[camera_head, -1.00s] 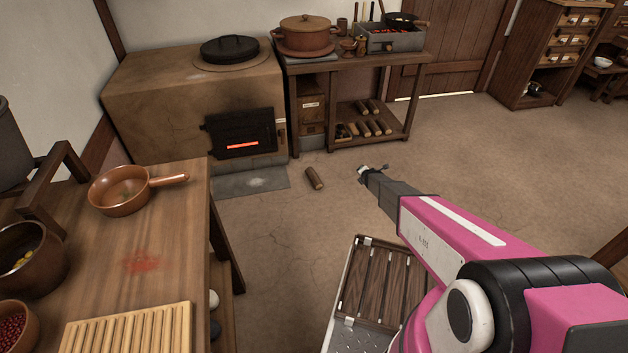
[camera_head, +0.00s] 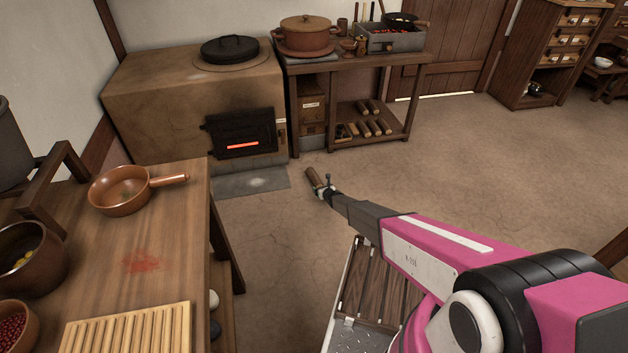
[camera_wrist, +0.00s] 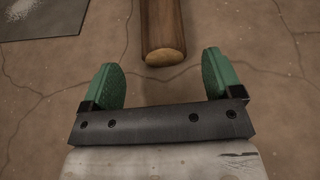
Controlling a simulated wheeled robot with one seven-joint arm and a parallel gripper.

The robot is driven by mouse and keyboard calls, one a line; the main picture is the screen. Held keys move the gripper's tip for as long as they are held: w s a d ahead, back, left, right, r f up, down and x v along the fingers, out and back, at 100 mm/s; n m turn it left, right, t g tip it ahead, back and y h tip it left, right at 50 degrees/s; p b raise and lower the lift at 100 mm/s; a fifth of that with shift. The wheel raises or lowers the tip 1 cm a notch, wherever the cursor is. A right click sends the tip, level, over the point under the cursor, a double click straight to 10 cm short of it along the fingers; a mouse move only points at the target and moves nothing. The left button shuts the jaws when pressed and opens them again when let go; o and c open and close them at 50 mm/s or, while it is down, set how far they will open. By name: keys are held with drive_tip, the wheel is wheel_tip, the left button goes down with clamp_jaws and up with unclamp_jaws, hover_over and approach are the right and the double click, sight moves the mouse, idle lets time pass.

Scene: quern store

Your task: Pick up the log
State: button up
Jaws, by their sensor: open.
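A short brown log (camera_head: 314,178) lies on the floor in front of the stove, to the right of the grey hearth plate. In the head view my gripper (camera_head: 325,184) is at the log's near end and hides part of it. In the wrist view the log (camera_wrist: 162,28) lies ahead with its pale cut end towards me. My gripper (camera_wrist: 166,80) is open and empty there, its two green fingers apart. The log's end is just beyond and roughly between the fingertips, not visibly touching either.
The clay stove (camera_head: 190,98) with a glowing firebox stands behind left. A wooden table (camera_head: 170,240) with pans is at left. A work table (camera_head: 355,62) with several logs on its lower shelf is at the back. The floor at right is clear.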

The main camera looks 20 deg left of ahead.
sight(320, 186)
drive_tip(key=x, duration=0.5)
drive_tip(key=shift+w+f, duration=0.25)
drive_tip(key=shift+f, duration=0.2)
drive_tip(key=c, duration=1.1)
